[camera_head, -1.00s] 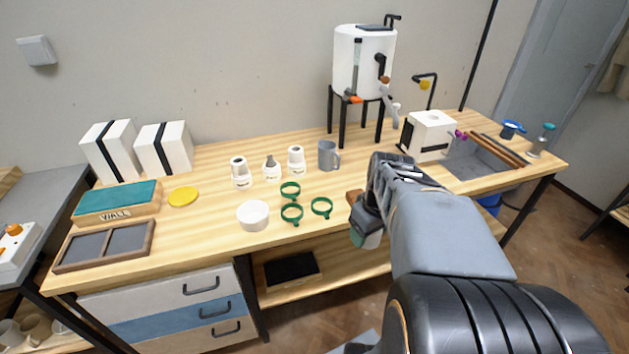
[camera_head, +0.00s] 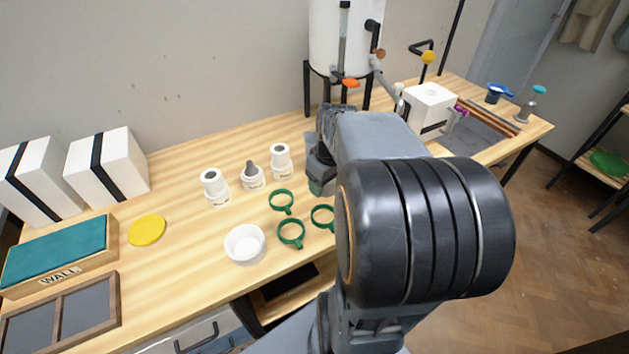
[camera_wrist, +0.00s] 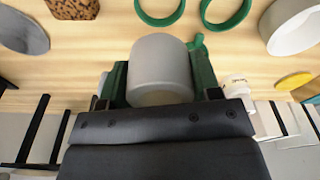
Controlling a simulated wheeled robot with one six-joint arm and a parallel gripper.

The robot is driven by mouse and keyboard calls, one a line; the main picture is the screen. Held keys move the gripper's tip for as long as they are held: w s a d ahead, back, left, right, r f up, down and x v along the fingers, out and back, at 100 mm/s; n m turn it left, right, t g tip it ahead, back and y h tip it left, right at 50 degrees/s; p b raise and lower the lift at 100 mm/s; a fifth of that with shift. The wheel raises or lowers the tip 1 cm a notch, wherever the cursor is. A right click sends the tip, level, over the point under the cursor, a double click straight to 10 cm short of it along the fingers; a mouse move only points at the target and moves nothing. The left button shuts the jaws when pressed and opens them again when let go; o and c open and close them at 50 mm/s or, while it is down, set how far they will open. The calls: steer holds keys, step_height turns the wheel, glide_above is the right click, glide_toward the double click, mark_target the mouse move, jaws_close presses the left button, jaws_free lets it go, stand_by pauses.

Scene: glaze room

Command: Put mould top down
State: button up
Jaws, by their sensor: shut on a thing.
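My gripper (camera_wrist: 160,72) is shut on a pale grey rounded piece (camera_wrist: 160,58), which I take to be the mould top. Its smooth side shows between my green fingers in the wrist view. In the head view my gripper (camera_head: 317,186) is over the wooden bench (camera_head: 185,262), right of the white bottles and behind the green rings. My arm hides most of the held piece there. I cannot tell whether it touches the bench.
Green rings (camera_head: 290,234), a white bowl (camera_head: 245,244) and a yellow disc (camera_head: 147,230) lie left of my gripper. White bottles (camera_head: 253,177) stand behind. Strapped white blocks (camera_head: 107,168) are far left. The bench is clear between disc and bowl.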

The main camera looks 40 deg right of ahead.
steer(key=w+d+f, duration=0.1)
steer(key=w+f, duration=0.1)
steer(key=w+d+f, duration=0.2)
steer(key=w, duration=0.1)
steer(key=w+d+f, duration=0.1)
steer(key=w+f, duration=0.2)
steer(key=shift+w+d, duration=0.15)
steer(key=shift+d, duration=0.05)
steer(key=shift+w+d+f, duration=0.25)
steer(key=shift+w+f, duration=0.2)
steer(key=shift+f, duration=0.2)
steer(key=shift+w+f, duration=0.1)
steer(key=shift+f, duration=1.5)
steer(key=shift+f+b, duration=0.25)
steer(key=shift+b, duration=0.1)
steer(key=o, duration=0.9)
steer(key=shift+o, duration=0.2)
steer(key=shift+r, duration=0.1)
